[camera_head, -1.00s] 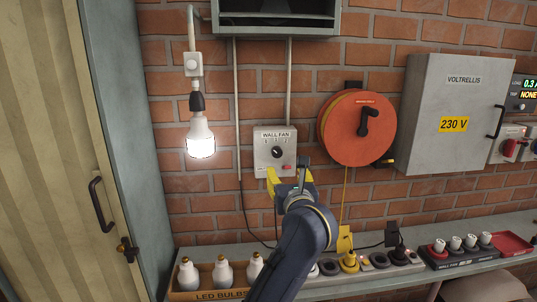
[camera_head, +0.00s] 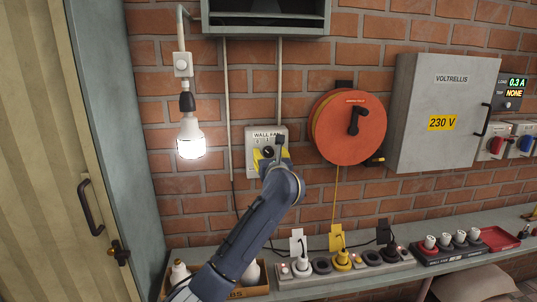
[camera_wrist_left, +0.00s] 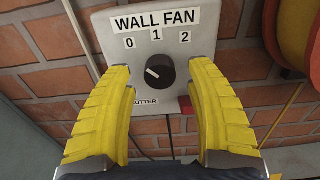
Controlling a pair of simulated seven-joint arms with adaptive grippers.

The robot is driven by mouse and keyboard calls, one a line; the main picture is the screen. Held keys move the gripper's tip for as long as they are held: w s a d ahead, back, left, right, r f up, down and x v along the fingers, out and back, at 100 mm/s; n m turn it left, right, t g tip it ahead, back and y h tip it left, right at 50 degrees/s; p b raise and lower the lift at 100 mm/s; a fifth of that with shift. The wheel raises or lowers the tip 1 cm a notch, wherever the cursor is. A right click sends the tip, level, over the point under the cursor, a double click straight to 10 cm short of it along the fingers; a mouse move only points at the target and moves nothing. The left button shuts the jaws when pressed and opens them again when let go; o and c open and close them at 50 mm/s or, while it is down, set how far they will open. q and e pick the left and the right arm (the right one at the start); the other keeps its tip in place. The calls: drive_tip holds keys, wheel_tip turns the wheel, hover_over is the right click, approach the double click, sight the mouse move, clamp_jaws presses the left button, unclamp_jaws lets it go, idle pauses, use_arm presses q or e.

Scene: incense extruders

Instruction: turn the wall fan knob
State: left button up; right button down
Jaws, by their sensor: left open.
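The wall fan box (camera_head: 250,150) is a pale grey panel on the brick wall, and its label reads WALL FAN. In the left wrist view its face (camera_wrist_left: 178,22) shows the marks 0, 1 and 2 above a round black knob (camera_wrist_left: 160,70). The knob's white pointer faces left, toward the 0 side. My left gripper (camera_head: 271,157) is in front of the box and partly hides it in the head view. In the wrist view its yellow fingers (camera_wrist_left: 148,80) are spread wide, one on each side of the knob, apart from it. My right gripper is not in view.
A red button (camera_wrist_left: 186,104) is on the box's lower right, near the right finger. An orange cable reel (camera_head: 335,125) hangs to the right, and a lit bulb (camera_head: 190,140) hangs to the left. A shelf below holds a power strip (camera_head: 350,268) with several plugs.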

use_arm(q)
drive_tip(key=shift+w+a, duration=0.15)
drive_tip(key=shift+w, duration=0.8)
clamp_jaws()
